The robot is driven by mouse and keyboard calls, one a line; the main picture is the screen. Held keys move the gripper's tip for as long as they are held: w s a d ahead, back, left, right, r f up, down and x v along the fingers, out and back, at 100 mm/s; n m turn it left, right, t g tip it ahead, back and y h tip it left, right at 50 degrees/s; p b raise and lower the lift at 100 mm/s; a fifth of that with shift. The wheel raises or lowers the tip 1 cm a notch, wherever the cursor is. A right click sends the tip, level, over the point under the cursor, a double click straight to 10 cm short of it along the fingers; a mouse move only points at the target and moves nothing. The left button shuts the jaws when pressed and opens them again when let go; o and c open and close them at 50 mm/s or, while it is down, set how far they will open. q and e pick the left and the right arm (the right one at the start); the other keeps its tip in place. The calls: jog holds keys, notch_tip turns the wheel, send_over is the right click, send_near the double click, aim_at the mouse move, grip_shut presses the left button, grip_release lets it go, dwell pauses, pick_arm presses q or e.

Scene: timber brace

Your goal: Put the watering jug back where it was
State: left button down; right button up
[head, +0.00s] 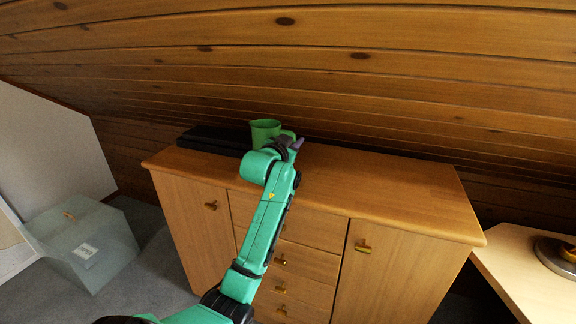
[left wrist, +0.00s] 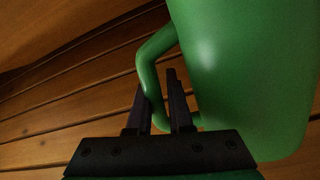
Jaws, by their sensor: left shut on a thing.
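The green watering jug (head: 264,131) is at the back of the wooden sideboard's top, left of its middle. My left gripper (head: 295,143) is at the jug's right side in the head view. In the left wrist view, the jug's body (left wrist: 245,70) fills the upper right, and the fingers of my left gripper (left wrist: 160,95) are shut on its handle (left wrist: 150,65). The jug's base is hidden behind my arm in the head view, so I cannot tell whether it touches the top. My right gripper is not in view.
The wooden sideboard (head: 385,190) has a clear top to the right. A flat black object (head: 208,139) lies at its back left. A plank wall rises close behind. A table (head: 520,270) with a lamp base stands at right, and a translucent box (head: 95,250) at left.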

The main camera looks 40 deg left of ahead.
pick_arm(q)
notch_tip(320, 180, down, 5)
jog(key=shift+s+a+r, duration=0.1)
jog(key=shift+a, duration=0.05)
jog(key=c, duration=0.8)
grip_release()
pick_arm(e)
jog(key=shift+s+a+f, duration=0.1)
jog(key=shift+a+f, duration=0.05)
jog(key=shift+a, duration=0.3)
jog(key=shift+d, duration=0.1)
pick_arm(q)
jog(key=shift+s, duration=0.15)
jog(key=b+v, duration=0.1)
jog(key=v, duration=1)
jog(key=shift+s, duration=0.35)
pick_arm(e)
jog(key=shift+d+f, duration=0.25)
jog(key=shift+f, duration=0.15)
